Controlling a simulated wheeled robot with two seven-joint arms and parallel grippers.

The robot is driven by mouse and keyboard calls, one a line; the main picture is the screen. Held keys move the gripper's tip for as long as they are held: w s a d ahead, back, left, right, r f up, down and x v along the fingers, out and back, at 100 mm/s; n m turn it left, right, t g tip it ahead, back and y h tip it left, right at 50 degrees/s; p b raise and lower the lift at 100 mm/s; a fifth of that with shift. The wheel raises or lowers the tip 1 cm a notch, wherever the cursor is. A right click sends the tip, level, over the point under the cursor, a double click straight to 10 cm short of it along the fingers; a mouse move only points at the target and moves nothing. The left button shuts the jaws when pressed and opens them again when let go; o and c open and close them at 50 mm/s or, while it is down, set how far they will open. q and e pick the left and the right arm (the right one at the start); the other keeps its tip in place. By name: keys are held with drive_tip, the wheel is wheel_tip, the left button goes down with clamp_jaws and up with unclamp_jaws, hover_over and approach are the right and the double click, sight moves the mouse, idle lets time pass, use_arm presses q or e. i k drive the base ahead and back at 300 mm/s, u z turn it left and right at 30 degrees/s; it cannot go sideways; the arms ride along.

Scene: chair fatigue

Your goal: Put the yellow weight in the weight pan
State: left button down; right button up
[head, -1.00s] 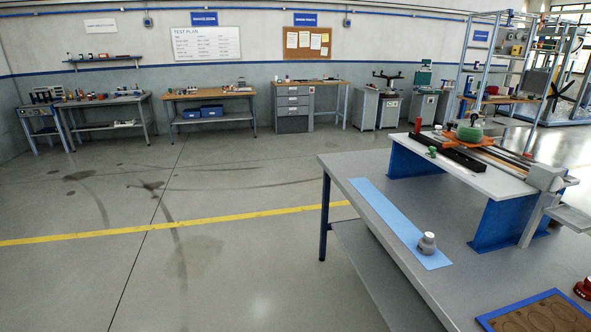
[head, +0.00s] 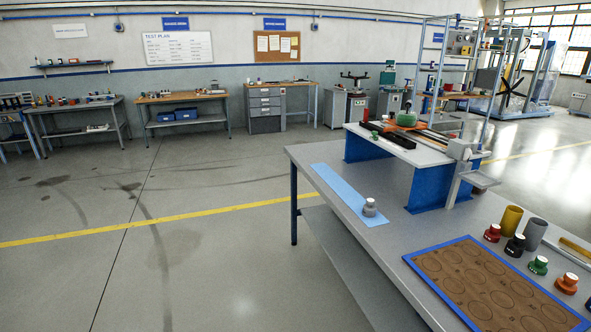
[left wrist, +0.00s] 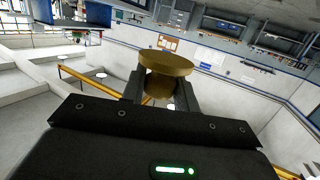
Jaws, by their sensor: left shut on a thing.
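In the left wrist view my left gripper (left wrist: 160,90) is shut on the yellow weight (left wrist: 165,66), a brass-yellow piece with a wide round rim and a narrower body between the two dark fingers. Neither gripper shows in the head view, and my right gripper is in no view. What looks like the weight pan (head: 479,180), a small flat grey plate, sits at the right end of the test rig (head: 400,150) on the table. It looks empty. The held weight is not seen near it.
Floor to the left is clear.

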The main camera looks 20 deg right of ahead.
sight(479, 179)
drive_tip(key=u, duration=1.25)
drive_tip(key=k, duration=1.3)
drive_tip(key=u, duration=1.65)
drive_tip(key=k, duration=1.35)
drive_tip(key=z, duration=3.9)
